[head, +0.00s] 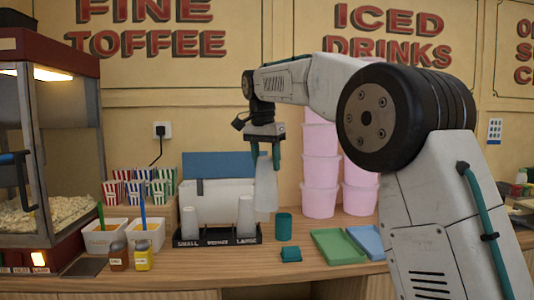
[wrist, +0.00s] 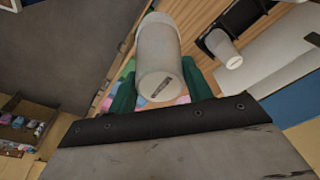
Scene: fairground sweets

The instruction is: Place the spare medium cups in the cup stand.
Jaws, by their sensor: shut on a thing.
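My gripper (head: 265,162) is shut on a pale cup (head: 266,190), which hangs upright below the fingers above the counter. In the wrist view, the cup (wrist: 160,55) sits between the two green fingers; I cannot tell if several are nested. The black cup stand (head: 218,241) is below and to the left, with labels SMALL, a blurred middle one, and LARGE. White cups (head: 189,222) stand in the small place and taller white cups (head: 246,216) in the large place. The middle place looks empty. The wrist view also shows part of the stand (wrist: 208,38).
Pink tubs (head: 320,180) are stacked right of my gripper. A teal cylinder (head: 284,227), a green tray (head: 338,247) and a blue tray (head: 367,241) lie right of the stand. Sauce bottles (head: 142,256) and white tubs (head: 105,238) stand left. A white panel (head: 217,203) is behind the stand.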

